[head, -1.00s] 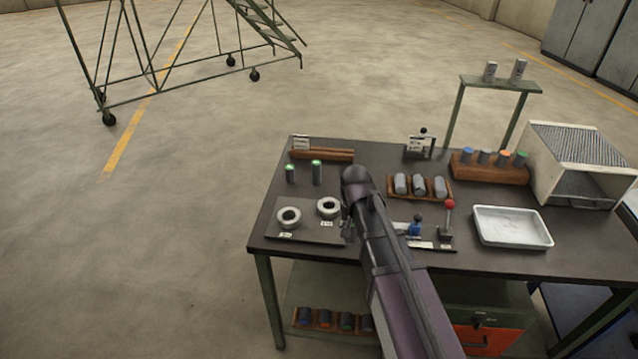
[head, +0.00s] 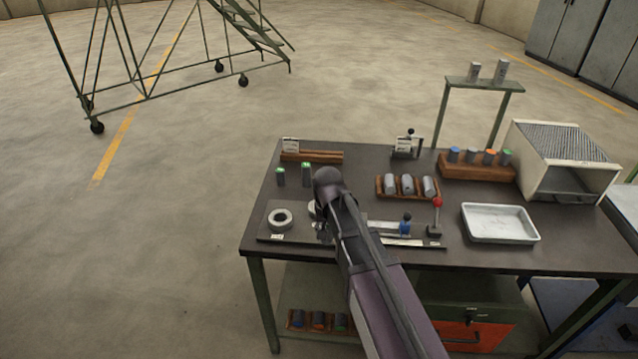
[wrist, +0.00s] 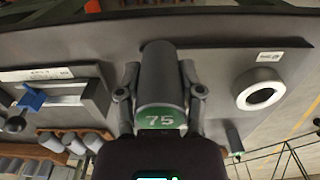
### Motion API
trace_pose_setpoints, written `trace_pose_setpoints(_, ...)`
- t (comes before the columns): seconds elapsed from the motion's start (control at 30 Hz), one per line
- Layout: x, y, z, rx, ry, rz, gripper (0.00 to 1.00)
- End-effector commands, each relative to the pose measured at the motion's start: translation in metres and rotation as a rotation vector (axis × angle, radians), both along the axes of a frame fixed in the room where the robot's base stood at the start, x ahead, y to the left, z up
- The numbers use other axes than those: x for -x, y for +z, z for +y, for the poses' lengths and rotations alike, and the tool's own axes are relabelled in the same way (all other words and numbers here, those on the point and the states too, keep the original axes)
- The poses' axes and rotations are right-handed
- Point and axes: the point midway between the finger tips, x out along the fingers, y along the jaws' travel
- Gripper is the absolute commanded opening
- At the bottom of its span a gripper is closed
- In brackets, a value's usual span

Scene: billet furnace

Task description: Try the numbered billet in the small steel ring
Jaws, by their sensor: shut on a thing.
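My gripper (wrist: 160,95) is shut on a grey billet (wrist: 160,75) whose green end, marked 75, faces the wrist camera. In the head view my gripper (head: 322,230) is low by the ring plate (head: 263,236), mostly behind my arm. One steel ring (head: 281,219) lies open and empty at the plate's left; it also shows in the wrist view (wrist: 259,90), right of the billet. A second steel ring (head: 312,208) is mostly covered by my arm. The billet hides its place in the wrist view, so I cannot tell whether billet and ring touch.
Two green-topped billets (head: 280,176) (head: 306,174) stand behind the rings. A blue-handled gauge (head: 404,224) and a red-knobbed lever (head: 436,215) are close on the right. A rack of grey billets (head: 407,186) lies behind them; a white tray (head: 500,223) is farther right.

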Motion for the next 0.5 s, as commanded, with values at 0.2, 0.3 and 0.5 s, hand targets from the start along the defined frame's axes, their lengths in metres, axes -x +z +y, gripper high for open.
trace_pose_setpoints(0.2, -0.024, 0.009, 0.004, 0.0, -0.002, 0.0, 0.0)
trace_pose_setpoints(0.3, -0.042, 0.016, 0.008, 0.0, -0.003, 0.0, 0.0)
trace_pose_setpoints(0.5, -0.086, 0.031, 0.017, 0.0, -0.003, 0.0, 0.0)
